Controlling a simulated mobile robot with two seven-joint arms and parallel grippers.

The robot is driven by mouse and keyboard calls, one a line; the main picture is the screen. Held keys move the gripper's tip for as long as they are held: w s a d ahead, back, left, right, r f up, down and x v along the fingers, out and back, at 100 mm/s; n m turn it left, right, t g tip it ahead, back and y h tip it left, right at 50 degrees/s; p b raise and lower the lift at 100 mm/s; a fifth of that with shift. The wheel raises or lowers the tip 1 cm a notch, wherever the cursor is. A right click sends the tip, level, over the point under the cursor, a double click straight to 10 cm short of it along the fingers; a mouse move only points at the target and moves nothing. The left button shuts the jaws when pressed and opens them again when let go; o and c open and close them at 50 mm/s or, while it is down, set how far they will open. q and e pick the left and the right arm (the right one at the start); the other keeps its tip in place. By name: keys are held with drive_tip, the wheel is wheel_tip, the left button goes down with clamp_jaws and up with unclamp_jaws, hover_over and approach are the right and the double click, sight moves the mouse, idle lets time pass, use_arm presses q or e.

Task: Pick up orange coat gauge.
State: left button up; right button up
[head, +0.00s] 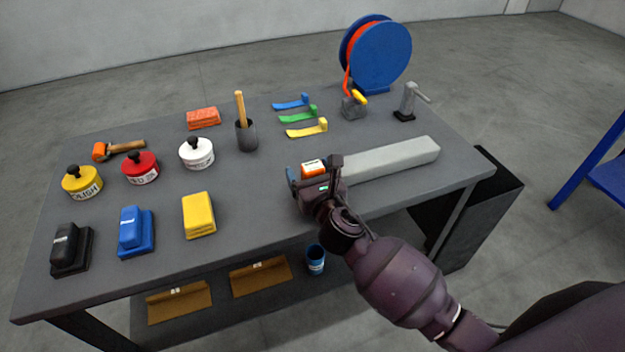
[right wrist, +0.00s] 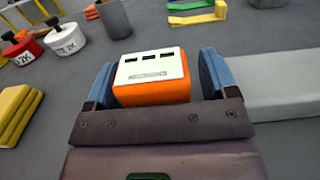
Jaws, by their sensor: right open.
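The orange coat gauge (head: 312,168) is a small orange block with a pale top face. It sits on the grey table, left of a long light-grey bar. In the right wrist view the gauge (right wrist: 152,78) shows its white face with several dark slots. My right gripper (head: 308,172) is at the gauge. In the right wrist view its blue fingers (right wrist: 155,80) stand open on either side of the gauge, with a narrow gap visible near the right finger. The lower part of the gauge is hidden behind the gripper's palm edge. My left gripper is not in view.
The long grey bar (head: 395,160) lies close to the right of the gripper. A dark cup (head: 247,137) with a wooden handle and blue, green and yellow hooked pieces (head: 306,129) stand behind. Yellow block (head: 199,215) and lidded pots are left. Clear table lies left of the gripper.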

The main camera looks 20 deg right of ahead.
drive_tip(key=c, duration=1.1)
drive_tip(key=shift+r, duration=0.15)
